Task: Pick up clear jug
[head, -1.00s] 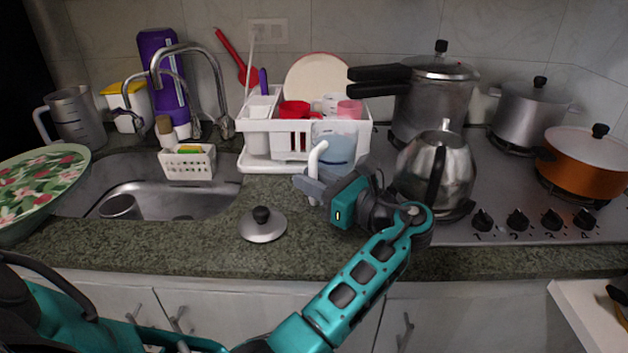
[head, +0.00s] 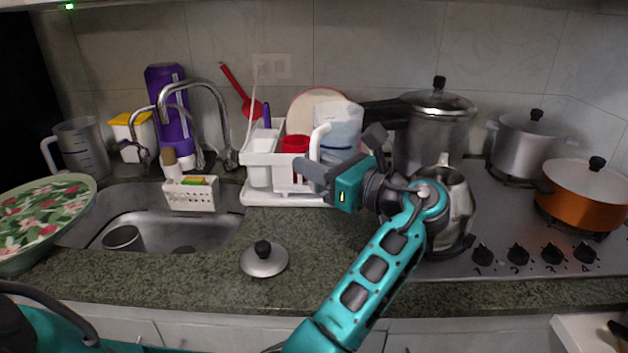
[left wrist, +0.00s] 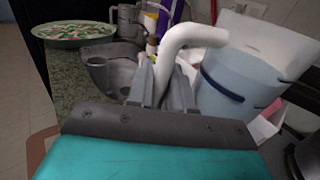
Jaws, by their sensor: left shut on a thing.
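The clear jug (head: 341,127), bluish and see-through with a white handle, is held up in front of the dish rack's right side. It looks upright in the head view. My left gripper (head: 338,165) is shut on its handle, and the jug's lower part is partly hidden by the gripper. In the left wrist view the white handle (left wrist: 184,38) rises from between the fingers (left wrist: 160,88). The jug body (left wrist: 240,75), with a dark blue band, is on the right there. My right gripper is not in view.
A white dish rack (head: 262,196) with cups and a plate stands behind. A steel kettle (head: 458,205) is close right of my left wrist, with pots beyond it on the stove. A lid (head: 263,262) lies on the counter. The counter front is otherwise clear.

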